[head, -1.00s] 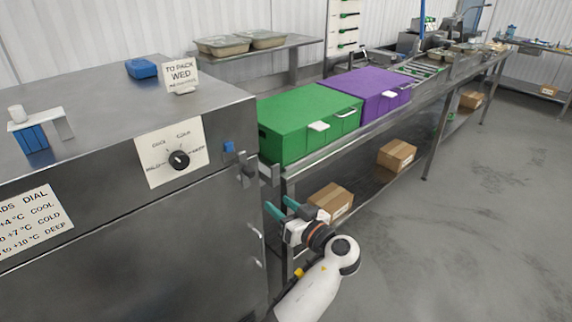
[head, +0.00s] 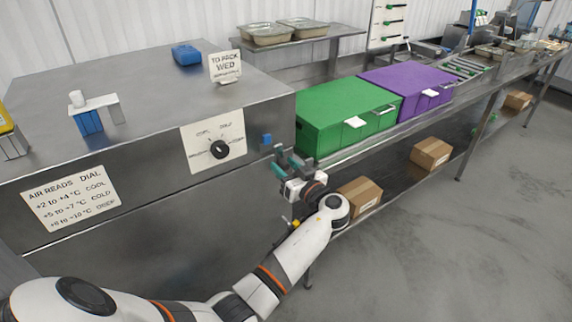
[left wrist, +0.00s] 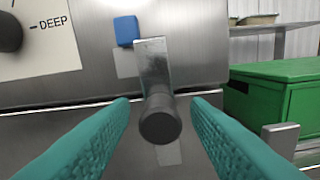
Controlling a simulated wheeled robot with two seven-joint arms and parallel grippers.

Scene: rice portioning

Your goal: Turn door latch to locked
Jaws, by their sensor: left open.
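The door latch (left wrist: 152,62) is a flat metal plate with a dark round knob (left wrist: 160,120) at its lower end in the left wrist view. It sits at the right end of the steel cabinet's front, and the plate runs up from the knob. My left gripper (head: 279,160) is open at that corner in the head view. In the left wrist view its teal fingers stand on either side of the knob, with gaps on both sides. In the head view the gripper mostly hides the latch. My right gripper is not in view.
A blue block (left wrist: 126,30) sits on the cabinet just above the latch, and a dial (head: 219,149) is to its left. A green box (head: 340,115) stands close on the right, on a steel bench. A cardboard box (head: 360,195) lies below. Open floor is at right.

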